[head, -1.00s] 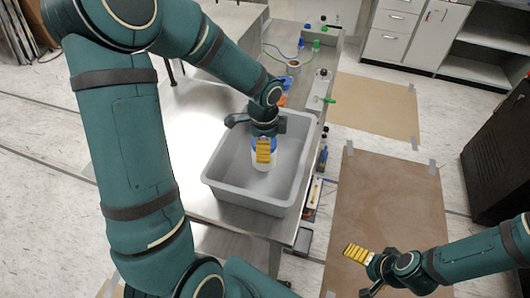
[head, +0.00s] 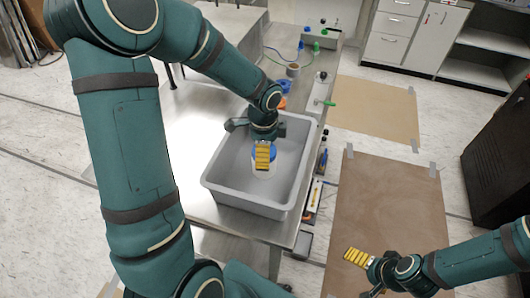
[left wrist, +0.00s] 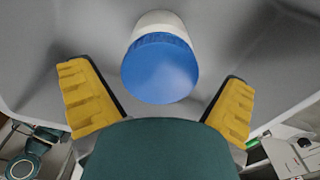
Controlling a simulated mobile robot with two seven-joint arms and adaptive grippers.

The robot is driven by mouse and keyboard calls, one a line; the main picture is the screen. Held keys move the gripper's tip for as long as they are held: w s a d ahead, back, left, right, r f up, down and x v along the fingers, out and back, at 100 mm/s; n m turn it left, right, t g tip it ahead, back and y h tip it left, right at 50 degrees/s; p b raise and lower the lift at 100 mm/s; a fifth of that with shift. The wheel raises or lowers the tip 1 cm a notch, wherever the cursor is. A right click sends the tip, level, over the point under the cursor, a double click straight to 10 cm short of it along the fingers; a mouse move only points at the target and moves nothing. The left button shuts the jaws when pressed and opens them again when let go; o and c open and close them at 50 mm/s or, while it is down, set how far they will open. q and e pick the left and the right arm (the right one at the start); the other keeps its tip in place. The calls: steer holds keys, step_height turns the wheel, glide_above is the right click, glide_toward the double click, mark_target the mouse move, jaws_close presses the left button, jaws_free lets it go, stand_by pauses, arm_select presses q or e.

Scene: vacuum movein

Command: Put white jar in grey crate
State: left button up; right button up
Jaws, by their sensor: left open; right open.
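The white jar with its blue lid (left wrist: 160,68) is inside the grey crate, between and beyond my left gripper's fingers in the left wrist view. The grey crate (head: 252,203) stands on the metal table. My left gripper (left wrist: 158,98) is open over the crate, with both yellow pads apart from the jar. My right gripper (head: 364,274) is open and empty, low at the right over the brown floor mat.
The metal table (head: 185,130) has free room left of the crate. Behind the crate are a tape roll (head: 292,70), blue and orange items and cables. Small tools line the table's right edge. A dark cabinet (head: 497,150) stands at far right.

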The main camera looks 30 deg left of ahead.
arm_select(q)
step_height(320, 180, up, 10)
steer(key=shift+s+a+f+p, duration=0.1)
steer(key=shift+p, duration=0.75)
arm_select(e)
steer(key=shift+w+r, duration=0.15)
steer(key=shift+r, duration=0.35)
steer(key=shift+w+r, duration=0.15)
steer(key=shift+r, duration=0.35)
steer(key=shift+d, duration=0.1)
